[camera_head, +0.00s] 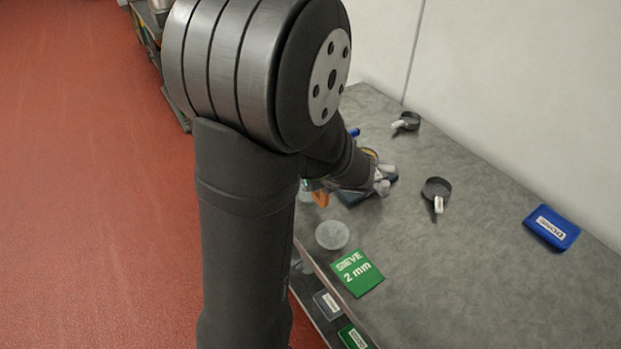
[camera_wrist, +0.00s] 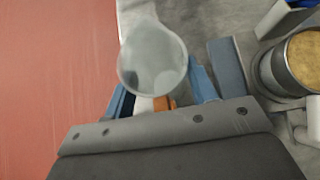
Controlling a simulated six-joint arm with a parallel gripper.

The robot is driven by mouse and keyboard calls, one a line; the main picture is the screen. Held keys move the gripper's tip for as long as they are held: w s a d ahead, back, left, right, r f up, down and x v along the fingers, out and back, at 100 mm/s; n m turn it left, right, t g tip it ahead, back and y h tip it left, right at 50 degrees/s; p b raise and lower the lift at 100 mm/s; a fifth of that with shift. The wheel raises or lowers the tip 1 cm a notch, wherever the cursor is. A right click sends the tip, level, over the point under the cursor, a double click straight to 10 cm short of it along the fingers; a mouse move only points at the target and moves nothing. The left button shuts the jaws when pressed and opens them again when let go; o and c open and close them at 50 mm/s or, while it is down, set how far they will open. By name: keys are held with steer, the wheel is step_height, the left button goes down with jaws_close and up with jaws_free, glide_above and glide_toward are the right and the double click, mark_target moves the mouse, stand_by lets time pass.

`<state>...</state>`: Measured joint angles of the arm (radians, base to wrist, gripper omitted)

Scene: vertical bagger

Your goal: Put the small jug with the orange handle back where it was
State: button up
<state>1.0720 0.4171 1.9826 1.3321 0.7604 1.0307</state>
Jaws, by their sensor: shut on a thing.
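The small jug (camera_wrist: 152,58) is translucent and pale, with an orange handle (camera_wrist: 164,102). My gripper (camera_wrist: 163,95) has its blue fingers on either side of the handle and is shut on it. In the wrist view the jug's round top faces the camera, and its base is hidden. In the head view the orange handle (camera_head: 320,198) shows beside my wrist, near the worktop's left edge; my arm hides most of the jug. I cannot tell whether the jug touches the worktop.
A clear round dish (camera_head: 332,235) and green sieve card (camera_head: 357,273) lie nearer. Dark scoops (camera_head: 437,188) and a blue box (camera_head: 551,228) stand right; worktop between is free.

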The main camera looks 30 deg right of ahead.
steer(key=shift+f, duration=1)
steer(key=shift+f, duration=0.2)
steer(key=o, duration=0.9)
steer(key=shift+r, duration=0.1)
steer(key=shift+s+r, duration=0.1)
steer(key=shift+r, duration=0.1)
steer(key=v, duration=1.2)
steer(key=shift+f, duration=0.1)
